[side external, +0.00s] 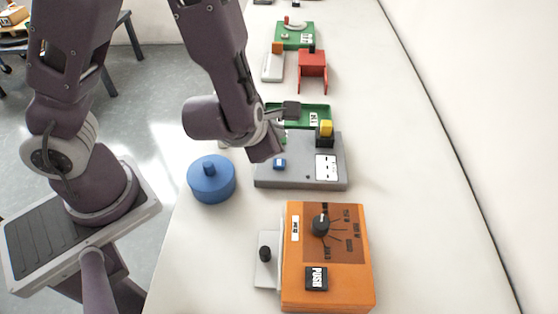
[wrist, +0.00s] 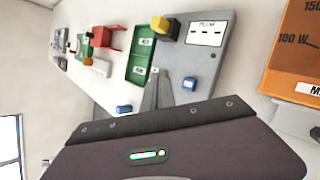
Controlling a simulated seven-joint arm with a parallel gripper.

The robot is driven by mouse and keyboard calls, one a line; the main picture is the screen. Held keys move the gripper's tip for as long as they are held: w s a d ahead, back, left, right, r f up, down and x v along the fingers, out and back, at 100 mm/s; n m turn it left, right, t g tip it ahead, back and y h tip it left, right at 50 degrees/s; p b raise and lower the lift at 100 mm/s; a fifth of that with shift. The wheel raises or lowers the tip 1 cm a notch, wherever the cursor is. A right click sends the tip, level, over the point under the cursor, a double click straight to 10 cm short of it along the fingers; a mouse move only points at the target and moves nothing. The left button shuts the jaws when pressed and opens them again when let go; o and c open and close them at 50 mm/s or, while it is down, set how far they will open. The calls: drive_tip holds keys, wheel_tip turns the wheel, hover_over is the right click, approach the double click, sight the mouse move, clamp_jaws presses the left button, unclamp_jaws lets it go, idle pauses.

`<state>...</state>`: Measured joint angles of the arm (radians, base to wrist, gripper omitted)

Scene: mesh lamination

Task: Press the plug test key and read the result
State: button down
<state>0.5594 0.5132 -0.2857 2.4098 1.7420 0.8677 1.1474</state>
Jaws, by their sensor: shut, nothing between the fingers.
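A yellow plug (side external: 326,128) stands in a black holder at the box's far right corner. A small dark spot (side external: 308,177) on the top looks unlit. My gripper (wrist: 157,88) is shut and empty, its fingers left of the blue key in the wrist view. Contact cannot be told.
An orange box (side external: 345,265) with a dial and a PUSH key stands in front. A blue round container (side external: 211,180) stands left of the tester. A green tray (wrist: 143,58) lies behind it, with a red stand (side external: 312,68) farther back. The table's right side is clear.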

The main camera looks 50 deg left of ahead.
sight(277, 165)
drive_tip(key=shift+f, duration=3)
drive_tip(key=shift+f, duration=0.1)
drive_tip(key=shift+f, duration=0.3)
drive_tip(key=shift+f, duration=0.45)
idle(0.3)
drive_tip(key=shift+r, duration=0.85)
drive_tip(key=shift+r, duration=0.1)
drive_tip(key=shift+r, duration=2.45)
